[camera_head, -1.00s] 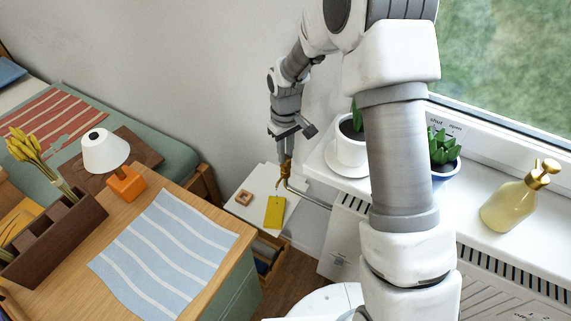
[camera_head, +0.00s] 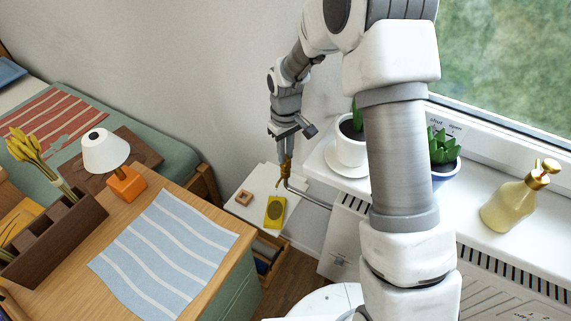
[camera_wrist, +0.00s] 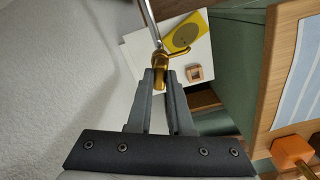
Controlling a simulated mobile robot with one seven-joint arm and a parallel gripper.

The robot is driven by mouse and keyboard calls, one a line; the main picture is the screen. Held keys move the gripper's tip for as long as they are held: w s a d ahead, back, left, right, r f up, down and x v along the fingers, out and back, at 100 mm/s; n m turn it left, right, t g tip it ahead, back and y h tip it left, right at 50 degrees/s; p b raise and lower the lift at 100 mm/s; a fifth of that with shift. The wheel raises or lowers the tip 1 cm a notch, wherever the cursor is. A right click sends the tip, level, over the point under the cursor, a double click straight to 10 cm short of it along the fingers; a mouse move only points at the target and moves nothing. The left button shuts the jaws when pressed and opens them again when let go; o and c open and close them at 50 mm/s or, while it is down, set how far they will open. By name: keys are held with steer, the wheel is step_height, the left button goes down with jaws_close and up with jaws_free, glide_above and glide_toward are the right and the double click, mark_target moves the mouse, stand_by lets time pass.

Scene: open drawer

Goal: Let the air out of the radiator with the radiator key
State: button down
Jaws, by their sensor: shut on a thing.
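My gripper (camera_head: 286,157) points down at the end of a grey metal pipe (camera_head: 312,200) that runs to the white radiator (camera_head: 345,235). In the wrist view, my gripper (camera_wrist: 160,74) is shut on a brass piece (camera_wrist: 159,60) at the pipe's end. I cannot tell the radiator key apart from the valve there.
A small wooden square (camera_head: 243,197) lies left of the pad on the white top (camera_head: 258,184). An open drawer (camera_head: 268,256) is below. Potted plants and a soap bottle (camera_head: 512,203) stand on the windowsill. A wooden table (camera_head: 225,262) with a striped cloth is at left.

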stand_by(0.5)
steer(key=shift+m, duration=2.4)
